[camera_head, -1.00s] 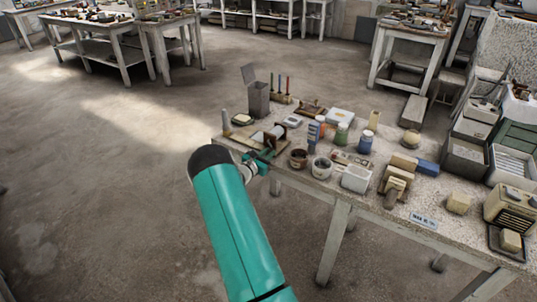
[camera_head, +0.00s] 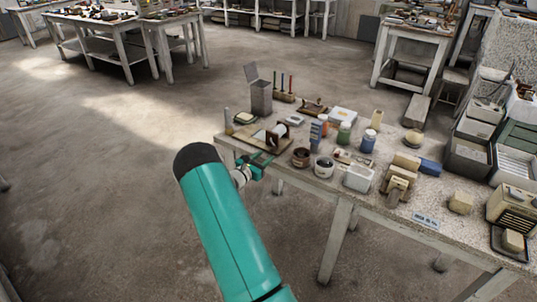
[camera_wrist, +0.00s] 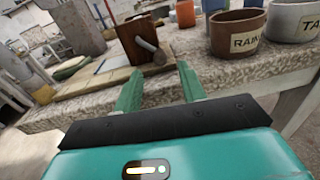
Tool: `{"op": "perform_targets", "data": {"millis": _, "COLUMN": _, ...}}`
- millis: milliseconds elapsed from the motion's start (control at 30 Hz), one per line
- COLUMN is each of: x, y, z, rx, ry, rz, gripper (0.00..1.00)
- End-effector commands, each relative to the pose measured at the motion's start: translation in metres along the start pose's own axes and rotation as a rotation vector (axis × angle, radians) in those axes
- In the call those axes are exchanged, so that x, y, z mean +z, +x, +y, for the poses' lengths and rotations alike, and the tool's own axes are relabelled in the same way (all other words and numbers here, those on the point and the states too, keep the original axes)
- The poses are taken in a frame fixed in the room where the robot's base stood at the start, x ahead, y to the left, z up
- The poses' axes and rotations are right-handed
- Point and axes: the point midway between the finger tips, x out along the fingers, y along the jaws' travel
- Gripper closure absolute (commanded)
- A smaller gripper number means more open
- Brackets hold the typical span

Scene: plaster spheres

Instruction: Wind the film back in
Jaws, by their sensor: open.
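A brown wooden block with a metal crank and a round dark knob (camera_wrist: 159,57) stands at the table's near left corner, beyond my fingers in the wrist view. In the head view, the wooden winder (camera_head: 271,141) stands upright on a flat board, with a pale roll-like part beside it. I cannot make out the film itself. My gripper (camera_head: 264,158) is at the table edge, just in front of the winder. In the wrist view, the two green fingers (camera_wrist: 158,82) are apart, with nothing between them. The crank knob is ahead of the fingers, not between them.
A brown labelled pot (camera_wrist: 237,33) and a grey pot (camera_wrist: 292,22) stand right of the winder. A grey open-lidded box (camera_head: 261,97) stands behind it. Jars and small tools crowd the speckled table (camera_head: 440,211). The floor left of the table is free.

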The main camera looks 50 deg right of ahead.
Motion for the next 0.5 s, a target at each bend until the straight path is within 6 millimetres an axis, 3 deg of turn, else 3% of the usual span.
{"op": "perform_targets", "data": {"millis": 100, "x": 0.0, "y": -0.03, "z": 0.001, "rx": 0.004, "ry": -0.003, "rz": 0.001, "gripper": 0.59}}
{"op": "perform_targets", "data": {"millis": 300, "x": 0.0, "y": -0.069, "z": 0.001, "rx": 0.003, "ry": -0.002, "rz": -0.001, "gripper": 0.59}}
{"op": "perform_targets", "data": {"millis": 500, "x": 0.0, "y": -0.089, "z": 0.0, "rx": 0.001, "ry": -0.001, "rz": 0.0, "gripper": 0.59}}
